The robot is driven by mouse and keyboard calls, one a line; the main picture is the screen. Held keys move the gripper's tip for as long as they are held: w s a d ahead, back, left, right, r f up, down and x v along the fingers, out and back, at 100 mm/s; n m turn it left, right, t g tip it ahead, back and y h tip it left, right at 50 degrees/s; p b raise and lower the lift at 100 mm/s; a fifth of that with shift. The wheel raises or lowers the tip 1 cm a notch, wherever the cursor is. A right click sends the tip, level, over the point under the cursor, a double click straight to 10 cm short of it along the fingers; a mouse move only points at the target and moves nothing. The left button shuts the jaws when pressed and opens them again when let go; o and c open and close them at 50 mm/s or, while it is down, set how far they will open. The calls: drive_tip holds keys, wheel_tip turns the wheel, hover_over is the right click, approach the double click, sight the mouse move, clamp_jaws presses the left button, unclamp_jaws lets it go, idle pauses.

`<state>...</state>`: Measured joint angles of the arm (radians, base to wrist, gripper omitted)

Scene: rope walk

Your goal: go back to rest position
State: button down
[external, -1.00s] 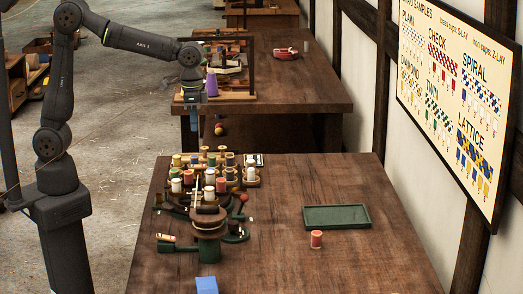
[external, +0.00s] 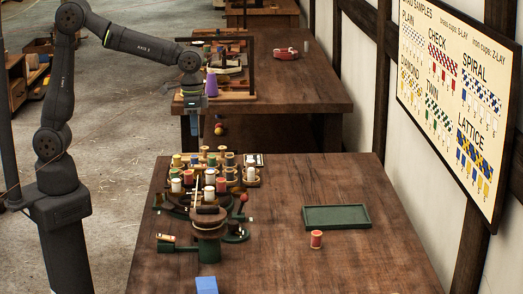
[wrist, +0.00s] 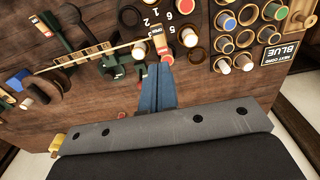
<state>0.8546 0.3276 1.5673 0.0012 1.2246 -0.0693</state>
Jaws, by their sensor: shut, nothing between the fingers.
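My gripper (external: 193,128) hangs above the back left of the near table (external: 290,262), higher than the braiding machine with its bobbins. In the wrist view my gripper (wrist: 160,68) shows as two blue-grey fingers pressed together with nothing between them. The machine (external: 208,222) stands at the table's left side, with several coloured bobbins around it. Part of the machine (wrist: 90,50) also shows in the wrist view, below my fingers and apart from them.
A green tray (external: 337,224) lies on the right half of the table, with a red-orange spool (external: 316,239) in front of it. A blue block (external: 206,285) sits at the front edge. Racks of bobbins (wrist: 240,40) show at the wrist view's upper right. A second table (external: 320,95) stands behind.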

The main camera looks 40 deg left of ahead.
wheel_tip(320, 180, down, 6)
drive_tip(key=shift+r, duration=0.2)
drive_tip(key=shift+w+d+r+g+y, duration=0.15)
drive_tip(key=shift+w+d+g+y, duration=0.4)
drive_tip(key=shift+g+y, duration=0.45)
drive_tip(key=a+v, duration=0.1)
drive_tip(key=v, duration=0.5)
drive_tip(key=shift+d+r, duration=0.25)
drive_tip(key=shift+d, duration=0.25)
